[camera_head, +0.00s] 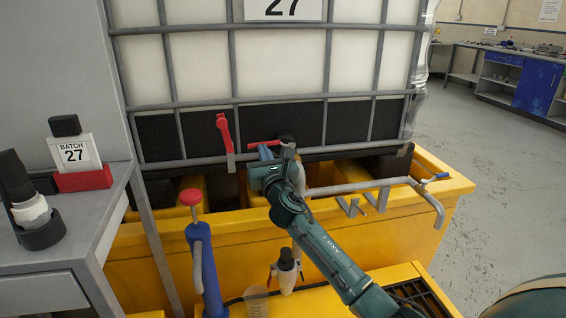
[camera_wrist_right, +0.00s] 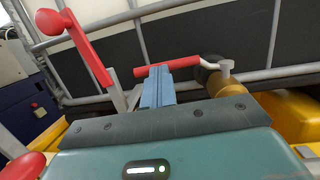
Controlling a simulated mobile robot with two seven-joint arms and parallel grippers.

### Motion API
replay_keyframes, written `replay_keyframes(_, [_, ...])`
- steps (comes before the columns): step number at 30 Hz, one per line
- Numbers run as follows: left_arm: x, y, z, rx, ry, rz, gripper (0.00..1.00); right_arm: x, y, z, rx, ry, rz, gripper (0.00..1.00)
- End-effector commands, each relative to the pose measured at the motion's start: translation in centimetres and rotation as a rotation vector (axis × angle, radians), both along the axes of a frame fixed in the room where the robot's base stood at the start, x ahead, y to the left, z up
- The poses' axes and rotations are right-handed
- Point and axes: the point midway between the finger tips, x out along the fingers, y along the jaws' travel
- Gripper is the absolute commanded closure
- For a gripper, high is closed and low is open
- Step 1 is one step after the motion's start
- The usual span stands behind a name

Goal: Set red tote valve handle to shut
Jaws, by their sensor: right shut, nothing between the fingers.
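The red tote valve handle (camera_head: 264,143) lies roughly level at the foot of the caged tote. In the right wrist view the red handle (camera_wrist_right: 168,65) runs across to a grey pivot above a brass valve body (camera_wrist_right: 231,84). My right gripper (camera_head: 265,152) is at this handle. In the wrist view its blue fingers (camera_wrist_right: 156,76) are shut and empty, with their tips at the handle's left half; I cannot tell whether they touch it. My left gripper is not in view.
A second red lever (camera_head: 224,132) stands upright on a grey bracket left of the valve. A grey pipe (camera_head: 350,187) crosses the yellow bund (camera_head: 390,230). A blue post with a red knob (camera_head: 191,197) stands in front. A grey table (camera_head: 90,225) is at left; floor at right is clear.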

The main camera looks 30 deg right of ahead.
Motion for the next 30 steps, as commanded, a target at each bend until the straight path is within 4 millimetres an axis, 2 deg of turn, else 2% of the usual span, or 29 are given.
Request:
replay_keyframes(9, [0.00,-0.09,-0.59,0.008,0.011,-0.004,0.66,0.95,0.15,0.06,-0.001,0.000,0.005,1.00])
replay_keyframes(30, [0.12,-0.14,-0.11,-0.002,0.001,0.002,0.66,1.04,-0.07,0.06,-0.001,-0.002,0.007,1.00])
